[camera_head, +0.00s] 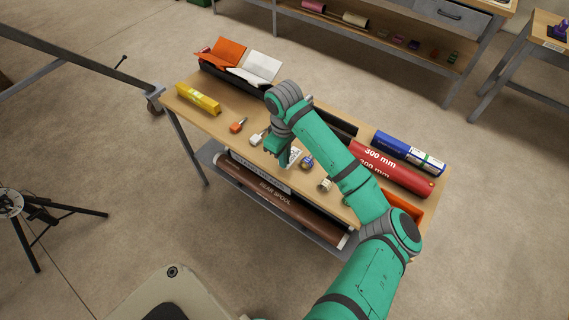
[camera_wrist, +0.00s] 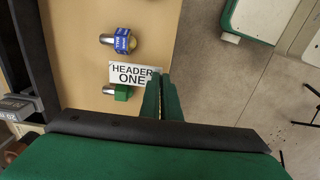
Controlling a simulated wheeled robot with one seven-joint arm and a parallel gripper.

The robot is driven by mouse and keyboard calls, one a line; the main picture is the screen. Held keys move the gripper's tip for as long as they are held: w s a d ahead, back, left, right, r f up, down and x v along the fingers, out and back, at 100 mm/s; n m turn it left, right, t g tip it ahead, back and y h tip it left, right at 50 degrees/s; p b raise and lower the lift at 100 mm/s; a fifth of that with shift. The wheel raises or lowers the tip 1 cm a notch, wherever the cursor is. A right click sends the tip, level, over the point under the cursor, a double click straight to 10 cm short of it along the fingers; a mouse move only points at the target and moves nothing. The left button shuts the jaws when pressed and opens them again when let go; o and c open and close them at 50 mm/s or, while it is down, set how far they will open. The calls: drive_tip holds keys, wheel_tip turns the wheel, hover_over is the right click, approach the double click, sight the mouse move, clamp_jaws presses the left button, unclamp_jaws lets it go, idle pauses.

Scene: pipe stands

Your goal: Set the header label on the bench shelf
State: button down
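The header label (camera_wrist: 124,74), a white plate reading "HEADER ONE", is at the fingertips of my gripper (camera_wrist: 162,78) in the wrist view. The fingers are nearly together at its right end and seem shut on it, covering part of that end. In the head view the label (camera_head: 294,156) shows partly behind my gripper (camera_head: 284,158), over the bench top's front half; I cannot tell whether it touches the wood. The bench shelf (camera_head: 207,153) is the grey lower board under the bench top, carrying a brown pipe marked "REAR SPOOL" (camera_head: 255,187).
Small tagged pieces stand near the label, including a blue one (camera_wrist: 122,41) and a green one (camera_wrist: 122,92). A yellow block (camera_head: 198,98), red cylinder (camera_head: 385,166) and blue cylinder (camera_head: 408,153) lie on top.

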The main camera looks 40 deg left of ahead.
drive_tip(key=shift+w+a+f, duration=0.25)
drive_tip(key=shift+f, duration=1.75)
drive_tip(key=shift+f, duration=0.15)
drive_tip(key=c, duration=2)
unclamp_jaws()
wheel_tip(320, 180, up, 12)
drive_tip(key=shift+r, duration=0.2)
drive_tip(key=shift+a, duration=0.1)
